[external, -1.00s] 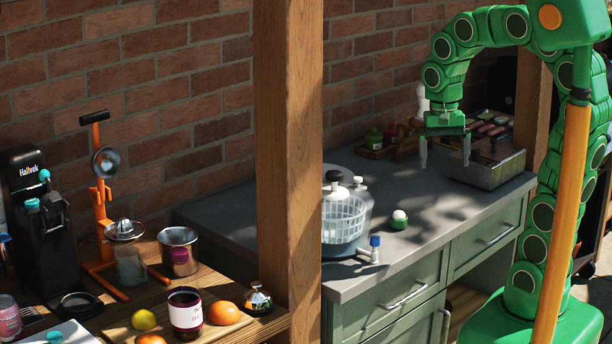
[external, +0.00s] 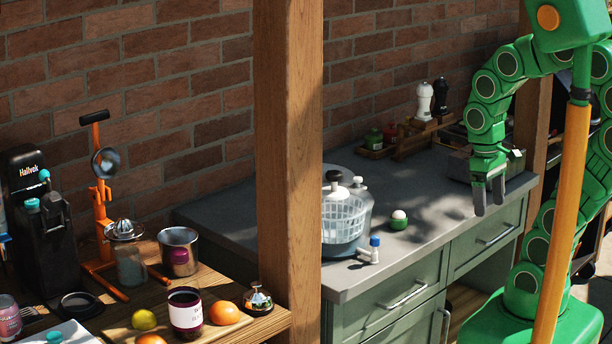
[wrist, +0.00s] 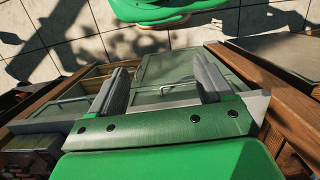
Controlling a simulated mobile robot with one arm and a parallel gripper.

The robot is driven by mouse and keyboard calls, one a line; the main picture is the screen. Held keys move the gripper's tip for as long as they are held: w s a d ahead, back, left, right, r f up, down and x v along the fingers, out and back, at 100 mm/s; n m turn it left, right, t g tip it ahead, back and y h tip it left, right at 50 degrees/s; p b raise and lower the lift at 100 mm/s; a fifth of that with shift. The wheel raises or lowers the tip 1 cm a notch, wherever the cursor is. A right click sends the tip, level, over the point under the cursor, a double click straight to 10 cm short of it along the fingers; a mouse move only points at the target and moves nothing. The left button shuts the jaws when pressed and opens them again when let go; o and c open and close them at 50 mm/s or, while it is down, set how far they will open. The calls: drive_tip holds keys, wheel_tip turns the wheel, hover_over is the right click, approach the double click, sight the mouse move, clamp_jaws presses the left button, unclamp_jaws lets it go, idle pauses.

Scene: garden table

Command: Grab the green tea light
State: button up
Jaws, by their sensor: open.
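A small round green thing with a white part (external: 398,219), which looks like the green tea light, stands on the grey counter (external: 300,262) near its front, right of the salad spinner. My gripper (external: 488,195) is in the external view to the right of it, apart from it, pointing down by the counter's front right edge. Its two grey fingers are apart with nothing between them. In the wrist view my gripper (wrist: 160,78) is open above the cabinet's drawer fronts (wrist: 180,70) and paving; I cannot see the tea light there.
A clear salad spinner (external: 345,220) and a small blue-topped white item (external: 370,250) stand left of the tea light. A wooden post (external: 288,150) hides part of the counter. Pepper and salt mills (external: 424,102) and a wooden caddy (external: 375,152) are at the back. The middle counter is clear.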

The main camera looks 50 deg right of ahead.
drive_tip(key=w+a+f+m+g+y, duration=0.1)
drive_tip(key=w+a+f+m+y, duration=0.3)
drive_tip(key=w+a+m+y, duration=0.15)
drive_tip(key=m+t+y, duration=0.4)
drive_tip(key=m+t, duration=0.8)
drive_tip(key=m, duration=0.9)
approach(399, 215)
drive_tip(key=shift+w+a+f, duration=0.2)
drive_tip(key=shift+w+f, duration=0.1)
drive_tip(key=shift+w, duration=0.15)
drive_tip(key=shift+w+a+f, duration=0.2)
drive_tip(key=shift+w+f, duration=0.1)
drive_tip(key=shift+w, duration=0.2)
drive_tip(key=shift+y, duration=0.25)
drive_tip(key=shift+d+f+x, duration=0.1)
drive_tip(key=shift+d+x, duration=0.05)
drive_tip(key=shift+x, duration=1.75)
drive_tip(key=shift+d+f+x, duration=0.15)
drive_tip(key=shift+x, duration=1.8)
drive_tip(key=shift+w, duration=0.15)
